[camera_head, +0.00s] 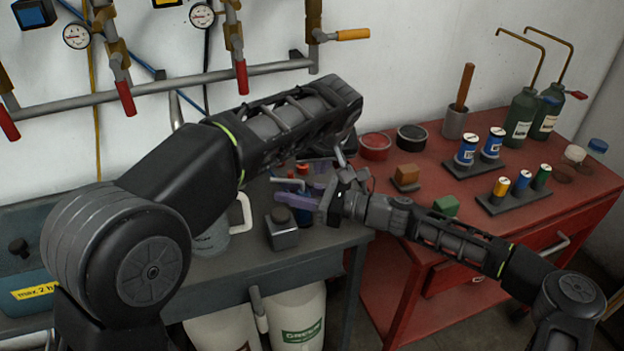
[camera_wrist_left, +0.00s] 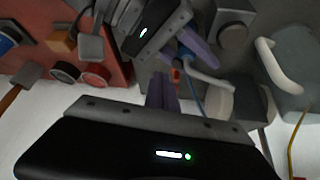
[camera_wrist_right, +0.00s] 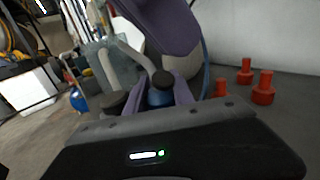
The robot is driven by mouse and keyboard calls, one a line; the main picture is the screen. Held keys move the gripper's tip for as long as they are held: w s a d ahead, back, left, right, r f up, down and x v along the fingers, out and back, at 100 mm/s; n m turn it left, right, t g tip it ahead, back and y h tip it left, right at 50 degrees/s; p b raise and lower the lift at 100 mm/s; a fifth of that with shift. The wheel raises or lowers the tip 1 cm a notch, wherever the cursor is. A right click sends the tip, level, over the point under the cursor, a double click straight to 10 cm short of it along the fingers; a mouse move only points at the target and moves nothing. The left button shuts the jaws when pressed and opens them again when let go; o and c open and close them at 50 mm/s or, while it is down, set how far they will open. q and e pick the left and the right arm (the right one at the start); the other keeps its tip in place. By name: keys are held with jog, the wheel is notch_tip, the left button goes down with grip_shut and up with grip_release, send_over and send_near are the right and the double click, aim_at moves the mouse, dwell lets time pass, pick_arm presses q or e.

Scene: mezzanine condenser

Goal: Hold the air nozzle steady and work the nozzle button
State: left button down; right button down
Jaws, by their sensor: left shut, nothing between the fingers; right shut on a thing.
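The air nozzle has a blue body (camera_wrist_right: 160,97) with a dark round end and a bent grey tube. My right gripper (camera_head: 296,201), with purple fingers, is shut on it above the grey bench, and the fingers hide part of the body. The nozzle's grey tube also shows in the head view (camera_head: 288,181). My left gripper (camera_wrist_left: 162,92) is shut and empty, reaching in from above and behind. Its purple fingers (camera_wrist_right: 165,25) show large and close above the nozzle in the right wrist view. I cannot make out the button or whether a finger touches it.
A grey block with a black knob (camera_head: 282,233) and a pale mug (camera_head: 212,240) stand on the bench. Several red fittings (camera_wrist_right: 263,90) stand close by. A red cabinet (camera_head: 420,160) to the right carries spools, bottles and tins. Gas pipes (camera_head: 190,82) run along the wall.

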dwell(0.3)
pick_arm(q)
jog(key=shift+w+d+r, duration=0.1)
jog(key=shift+d+r, duration=0.3)
jog(key=shift+r, duration=0.3)
jog(key=shift+w+d+r, duration=0.15)
jog(key=shift+d+r, duration=0.25)
jog(key=shift+r, duration=0.35)
jog(key=shift+w+d+r, duration=0.1)
jog(key=shift+d+r, duration=0.3)
jog(key=shift+r, duration=0.3)
pick_arm(e)
jog(key=c, duration=1)
grip_release()
jog(key=shift+d, duration=0.15)
jog(key=v, duration=1.1)
jog(key=shift+s+d, duration=0.1)
jog(key=shift+d, duration=0.3)
pick_arm(q)
jog(key=shift+s, duration=0.1)
pick_arm(e)
jog(key=shift+s, duration=0.1)
